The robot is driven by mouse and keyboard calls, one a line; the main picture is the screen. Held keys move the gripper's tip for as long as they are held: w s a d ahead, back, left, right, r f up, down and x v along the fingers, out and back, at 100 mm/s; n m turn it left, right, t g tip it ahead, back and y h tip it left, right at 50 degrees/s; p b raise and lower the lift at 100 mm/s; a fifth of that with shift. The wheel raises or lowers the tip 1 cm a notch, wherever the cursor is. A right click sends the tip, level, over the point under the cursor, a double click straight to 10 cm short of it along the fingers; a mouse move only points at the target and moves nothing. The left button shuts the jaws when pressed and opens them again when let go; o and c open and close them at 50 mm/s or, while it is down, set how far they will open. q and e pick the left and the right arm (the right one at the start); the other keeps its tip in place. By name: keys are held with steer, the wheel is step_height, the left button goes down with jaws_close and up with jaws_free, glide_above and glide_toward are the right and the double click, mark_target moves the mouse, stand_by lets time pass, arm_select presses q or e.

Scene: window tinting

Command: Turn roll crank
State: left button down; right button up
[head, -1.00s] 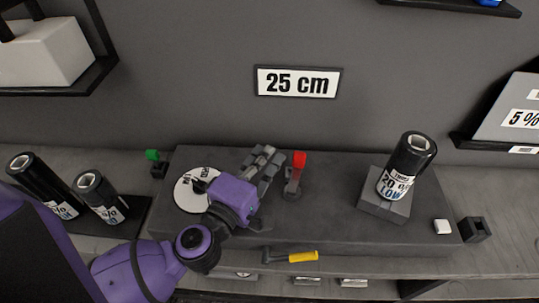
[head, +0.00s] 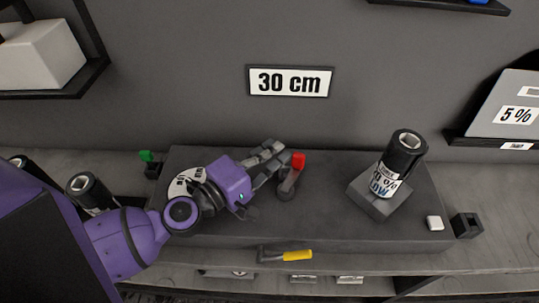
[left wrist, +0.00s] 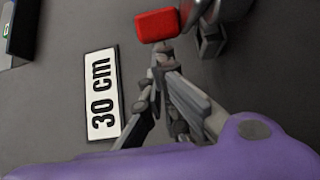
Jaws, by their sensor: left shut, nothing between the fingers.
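The crank, a grey arm with a red knob (head: 299,160), stands on the dark bench unit and leans to the right. The red knob also shows at the top of the left wrist view (left wrist: 157,25). My left gripper (head: 276,152) is shut and empty just left of the knob. In the left wrist view its fingertips (left wrist: 162,60) meet close below the knob; I cannot tell whether they touch it. A black film roll (head: 404,153) with a white label stands on a grey block to the right. The wall sign (head: 290,82) reads 30 cm. My right gripper is not in view.
A yellow-handled tool (head: 297,255) lies at the unit's front edge. A white dial (head: 183,185) is partly hidden behind my left wrist. Another black roll (head: 88,190) stands at left. A small white block (head: 433,223) lies at right. The unit's middle right is clear.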

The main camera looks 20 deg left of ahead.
arm_select(q)
steer(key=shift+d+f+h, duration=0.1)
steer(key=shift+h, duration=0.3)
steer(key=shift+s, duration=0.1)
steer(key=v, duration=0.2)
steer(key=shift+s, duration=0.2)
steer(key=shift+r, duration=0.25)
steer(key=shift+s+r, duration=0.15)
steer(key=shift+s, duration=0.2)
steer(key=shift+s+a, duration=0.35)
steer(key=shift+a, duration=0.05)
steer(key=v, duration=0.7)
steer(key=shift+w+a+f, duration=0.1)
steer(key=shift+f, duration=0.25)
steer(key=shift+s+a+r, duration=0.1)
steer(key=shift+s+a, duration=0.1)
steer(key=shift+s, duration=0.35)
